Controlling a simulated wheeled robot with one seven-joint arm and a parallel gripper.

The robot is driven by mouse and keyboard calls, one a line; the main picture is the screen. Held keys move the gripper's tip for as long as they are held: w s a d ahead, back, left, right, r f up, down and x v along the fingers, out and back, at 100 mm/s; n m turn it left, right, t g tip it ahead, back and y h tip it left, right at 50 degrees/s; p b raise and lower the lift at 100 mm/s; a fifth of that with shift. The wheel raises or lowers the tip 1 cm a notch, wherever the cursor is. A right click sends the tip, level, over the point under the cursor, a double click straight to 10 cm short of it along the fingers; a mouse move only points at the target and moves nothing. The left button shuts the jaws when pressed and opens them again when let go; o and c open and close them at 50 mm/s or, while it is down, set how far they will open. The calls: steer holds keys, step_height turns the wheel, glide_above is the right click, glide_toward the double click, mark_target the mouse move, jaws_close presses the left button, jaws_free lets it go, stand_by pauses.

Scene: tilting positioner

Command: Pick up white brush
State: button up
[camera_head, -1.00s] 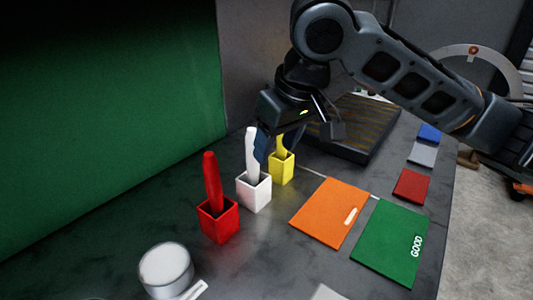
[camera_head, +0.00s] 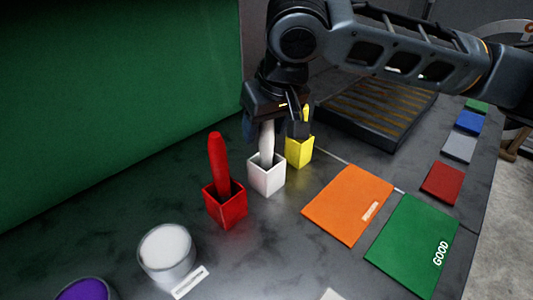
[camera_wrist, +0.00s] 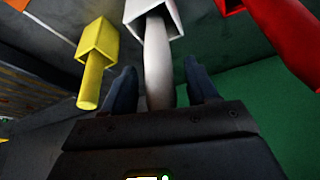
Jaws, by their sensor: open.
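The white brush (camera_head: 267,143) stands upright in a white square holder (camera_head: 266,179), between the red and yellow ones. My gripper (camera_head: 272,128) is above the holder, around the upper part of the white brush. In the wrist view the white brush (camera_wrist: 158,72) runs between the two open fingers of my gripper (camera_wrist: 155,90), with a gap visible on each side. The brush's lower end is inside the white holder (camera_wrist: 152,17). Its top is hidden by my gripper in the head view.
A red brush (camera_head: 218,165) in a red holder (camera_head: 226,209) stands at left. A yellow holder (camera_head: 300,151) with a yellow brush (camera_wrist: 90,85) stands close at right. Orange (camera_head: 348,204) and green (camera_head: 413,244) mats lie to the right. A white-filled cup (camera_head: 166,250) is in front.

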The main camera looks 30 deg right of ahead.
steer(key=shift+w+f, duration=0.1)
steer(key=shift+f, duration=0.25)
steer(key=c, duration=1.1)
